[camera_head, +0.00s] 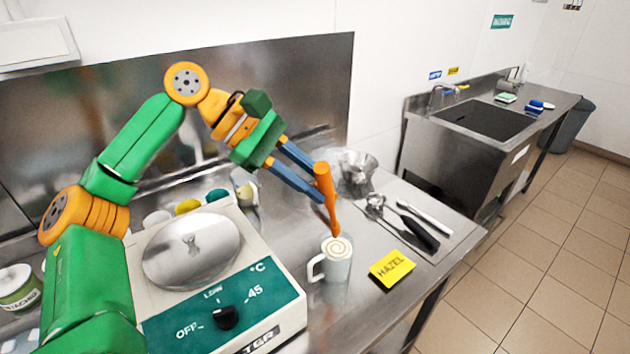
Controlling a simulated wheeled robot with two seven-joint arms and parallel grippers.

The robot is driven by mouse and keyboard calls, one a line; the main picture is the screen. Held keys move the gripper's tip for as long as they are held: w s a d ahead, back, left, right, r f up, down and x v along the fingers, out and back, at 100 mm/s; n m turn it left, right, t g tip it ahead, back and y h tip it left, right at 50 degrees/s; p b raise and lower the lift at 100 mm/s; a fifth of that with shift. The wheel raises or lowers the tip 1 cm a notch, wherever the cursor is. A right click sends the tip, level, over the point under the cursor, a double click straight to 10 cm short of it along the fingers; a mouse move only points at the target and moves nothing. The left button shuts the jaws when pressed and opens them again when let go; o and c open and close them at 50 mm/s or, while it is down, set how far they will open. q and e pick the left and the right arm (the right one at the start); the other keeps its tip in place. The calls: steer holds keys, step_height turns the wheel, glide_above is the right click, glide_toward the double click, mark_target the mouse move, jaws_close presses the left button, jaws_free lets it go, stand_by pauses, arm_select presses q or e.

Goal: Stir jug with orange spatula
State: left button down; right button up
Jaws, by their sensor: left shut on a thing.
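My left gripper (318,193) is shut on the orange spatula (326,187) and holds it nearly upright, leaning slightly. The spatula's lower end is at the far rim of the white jug (339,268). I cannot tell whether its tip is inside the jug or just behind it. The jug stands upright on the steel table, with its handle to the left and a cream-and-brown swirl showing at its top. My right gripper is not in view.
A heated unit (285,300) with a round metal lid (192,250) stands left of the jug. A yellow HAZEL card (392,268) lies to the right. Behind are a metal bowl (357,172) and utensils on a tray (432,215). A sink (484,120) stands farther back.

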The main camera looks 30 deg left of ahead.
arm_select(q)
step_height(320, 180, down, 6)
steer(key=w+b, duration=0.1)
steer(key=b, duration=0.2)
steer(key=shift+f, duration=0.15)
steer(key=shift+w+a, duration=0.1)
